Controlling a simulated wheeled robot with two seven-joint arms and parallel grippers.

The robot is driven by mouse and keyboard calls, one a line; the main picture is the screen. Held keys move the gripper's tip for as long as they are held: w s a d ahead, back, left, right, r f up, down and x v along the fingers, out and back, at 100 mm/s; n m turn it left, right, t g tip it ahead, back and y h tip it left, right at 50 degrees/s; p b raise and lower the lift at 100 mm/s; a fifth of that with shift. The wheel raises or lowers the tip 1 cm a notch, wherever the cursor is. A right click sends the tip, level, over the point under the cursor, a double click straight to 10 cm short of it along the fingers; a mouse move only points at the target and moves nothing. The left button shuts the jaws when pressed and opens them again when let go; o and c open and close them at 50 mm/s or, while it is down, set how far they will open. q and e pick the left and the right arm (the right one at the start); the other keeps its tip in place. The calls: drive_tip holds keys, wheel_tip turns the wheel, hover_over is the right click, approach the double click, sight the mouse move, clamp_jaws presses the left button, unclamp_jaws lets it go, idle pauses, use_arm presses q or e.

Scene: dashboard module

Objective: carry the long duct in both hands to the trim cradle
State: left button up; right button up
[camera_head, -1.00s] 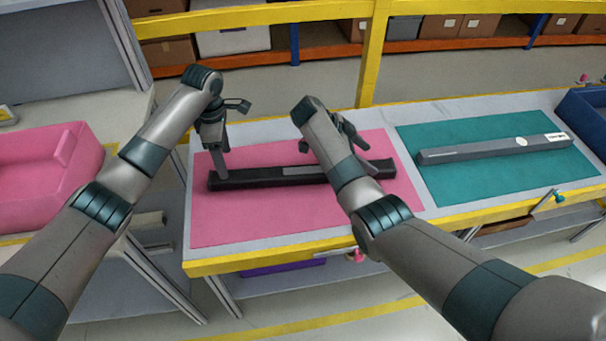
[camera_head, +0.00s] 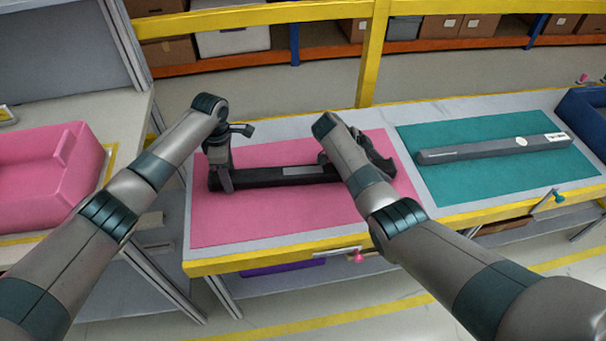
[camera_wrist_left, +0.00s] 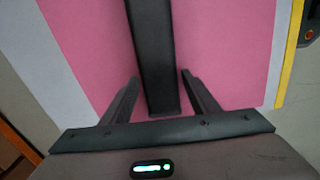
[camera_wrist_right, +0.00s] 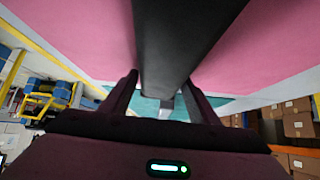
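The long black duct (camera_head: 270,176) lies flat on a pink mat, with a grey label near its middle. My left gripper (camera_head: 222,180) is down at its left end. In the left wrist view the duct (camera_wrist_left: 152,50) runs between the fingers (camera_wrist_left: 160,92), with a gap on each side. My right gripper (camera_head: 380,163) is at the duct's right end, partly hidden by my forearm. In the right wrist view its fingers (camera_wrist_right: 160,80) straddle the duct (camera_wrist_right: 180,30) and look apart. A pink open-topped holder (camera_head: 40,185) stands at far left; I cannot tell whether it is the trim cradle.
A similar grey bar (camera_head: 490,148) lies on a teal mat (camera_head: 470,185) to the right. A dark blue bin (camera_head: 590,115) stands at the right edge. The table has a yellow front edge (camera_head: 270,257). A gap separates the table from the left bench.

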use_arm(q)
drive_tip(key=c, duration=1)
use_arm(e)
drive_tip(key=c, duration=1)
use_arm(q)
drive_tip(key=shift+r, duration=0.1)
use_arm(e)
drive_tip(key=shift+r, duration=0.1)
